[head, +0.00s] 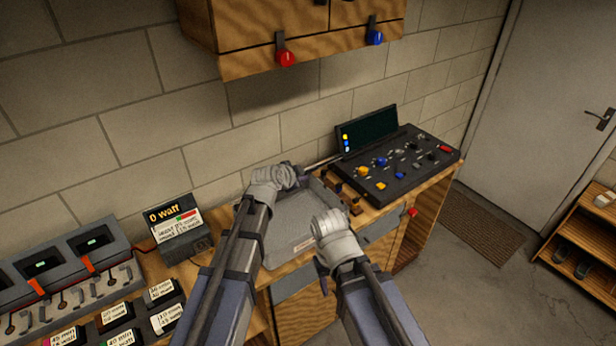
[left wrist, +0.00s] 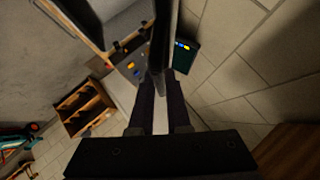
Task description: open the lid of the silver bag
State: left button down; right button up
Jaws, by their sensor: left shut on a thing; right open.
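The silver bag (head: 290,222), a grey case, sits on the wooden bench between my two arms, partly hidden by them. My left gripper (head: 302,172) is at the bag's back edge, beside the wall. In the left wrist view its fingers (left wrist: 160,105) are shut on a thin grey panel seen edge-on, which looks like the bag's lid (left wrist: 160,55). The exact hold is dark and hard to make out. My right gripper (head: 322,278) is open and empty, in front of the bag's front right side; its fingers are mostly hidden by the wrist.
A black control panel (head: 400,165) with knobs and a screen stands right of the bag. A "0 watt" display (head: 175,222), chargers (head: 70,250) and labelled battery blocks (head: 115,318) are on the left. A wooden cabinet (head: 290,62) hangs above.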

pick_arm(q)
jog(key=w+a+r+p, duration=0.4)
jog(key=w+a, duration=0.1)
jog(key=w, duration=0.3)
jog(key=w+a+r+p, duration=0.4)
jog(key=w+a+r, duration=0.1)
jog(key=w, duration=0.3)
jog(key=shift+a, duration=0.8)
pick_arm(e)
notch_tip(320, 180, up, 10)
jog(key=shift+f, duration=0.25)
pick_arm(q)
jog(key=c, duration=0.9)
grip_release()
jog(key=shift+s, duration=0.1)
jog(key=p+v, duration=0.4)
jog(key=v, duration=0.3)
jog(key=shift+s+a+r, duration=0.15)
jog(key=shift+s+r, duration=0.05)
jog(key=shift+s, duration=0.05)
pick_arm(e)
notch_tip(320, 180, up, 4)
jog(key=shift+r, duration=0.2)
